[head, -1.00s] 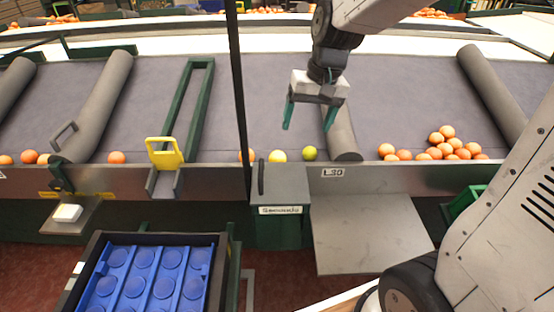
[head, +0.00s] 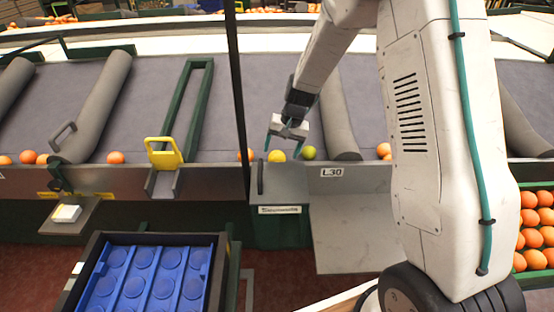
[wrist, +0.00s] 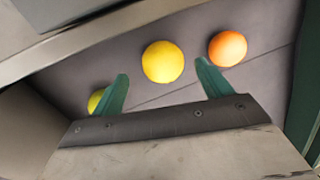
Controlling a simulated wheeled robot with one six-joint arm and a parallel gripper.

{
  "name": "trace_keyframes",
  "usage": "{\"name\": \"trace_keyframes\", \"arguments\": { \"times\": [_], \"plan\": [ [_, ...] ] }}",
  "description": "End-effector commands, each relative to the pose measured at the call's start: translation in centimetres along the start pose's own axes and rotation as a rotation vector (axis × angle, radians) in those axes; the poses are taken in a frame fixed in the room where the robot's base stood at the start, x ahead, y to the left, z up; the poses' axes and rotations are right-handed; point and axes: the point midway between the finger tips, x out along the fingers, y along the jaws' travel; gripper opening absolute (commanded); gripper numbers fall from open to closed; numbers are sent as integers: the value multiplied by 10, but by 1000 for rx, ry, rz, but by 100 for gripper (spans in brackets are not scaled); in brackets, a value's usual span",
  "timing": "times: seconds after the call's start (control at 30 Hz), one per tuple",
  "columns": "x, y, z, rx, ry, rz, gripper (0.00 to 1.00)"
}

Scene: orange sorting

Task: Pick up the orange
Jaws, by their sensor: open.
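My gripper (head: 283,143) is open over the front edge of the grey conveyor, with its teal fingers apart. In the wrist view my gripper (wrist: 162,88) has a yellow fruit (wrist: 162,61) ahead of and between its fingertips. The yellow fruit (head: 277,156) also shows in the head view, just below the gripper. An orange (wrist: 228,48) lies beyond the right finger in the wrist view; in the head view the orange (head: 246,155) is partly hidden by a dark post. A green fruit (head: 309,153) lies on the other side, partly hidden by the left finger in the wrist view (wrist: 95,101).
More oranges (head: 115,157) lie along the belt's front edge to the left. A grey roller (head: 338,120) stands right of the fruit. A blue tray (head: 148,280) sits at the lower left, and a green crate of oranges (head: 547,275) at the right. The dark post (head: 238,90) is close to the gripper.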

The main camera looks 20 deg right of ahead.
Motion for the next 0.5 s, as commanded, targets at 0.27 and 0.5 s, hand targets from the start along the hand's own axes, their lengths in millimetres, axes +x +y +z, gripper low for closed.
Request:
{"name": "trace_keyframes", "arguments": {
  "times": [0.27, 0.5],
  "plan": [
    [34, -3, -1, 1, -2, 0, 78],
    [35, -3, -1, 0, 0, 0, 78]
  ]
}}
